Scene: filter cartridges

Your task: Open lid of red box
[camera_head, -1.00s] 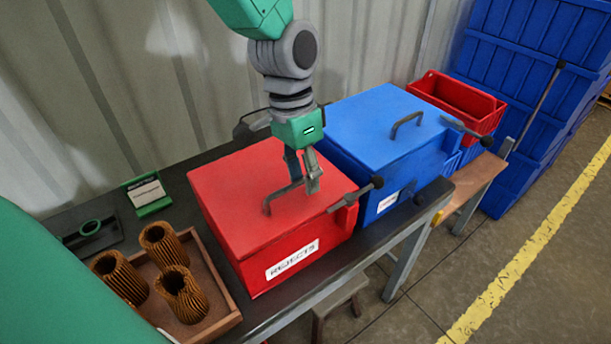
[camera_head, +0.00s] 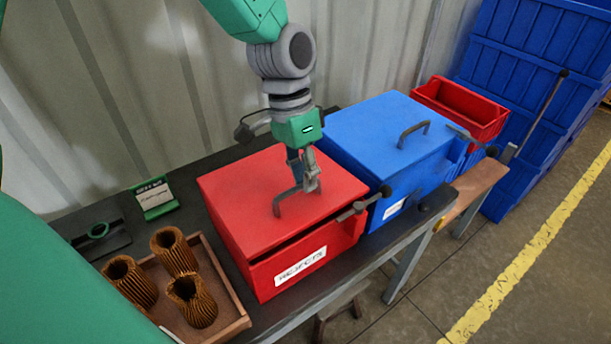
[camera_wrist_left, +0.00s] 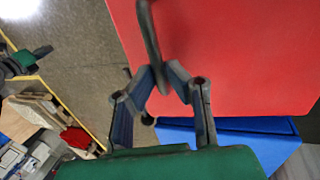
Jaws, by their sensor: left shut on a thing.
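The red box (camera_head: 290,270) labelled REJECTS stands on the dark bench. Its red lid (camera_head: 255,190) is slightly raised at the front, with a dark gap above the label. My left gripper (camera_head: 309,187) is shut on the lid's grey handle (camera_head: 285,201). In the left wrist view, the gripper (camera_wrist_left: 163,88) closes around the handle (camera_wrist_left: 150,40), with the red lid (camera_wrist_left: 230,50) behind it. My right gripper is not in view.
A blue box (camera_head: 385,140) with its own handle stands close to the right of the red box. A wooden tray (camera_head: 232,318) with several brown ribbed cartridges (camera_head: 174,252) lies to the left. A red crate (camera_head: 460,105) stands behind right. A corrugated wall is behind the bench.

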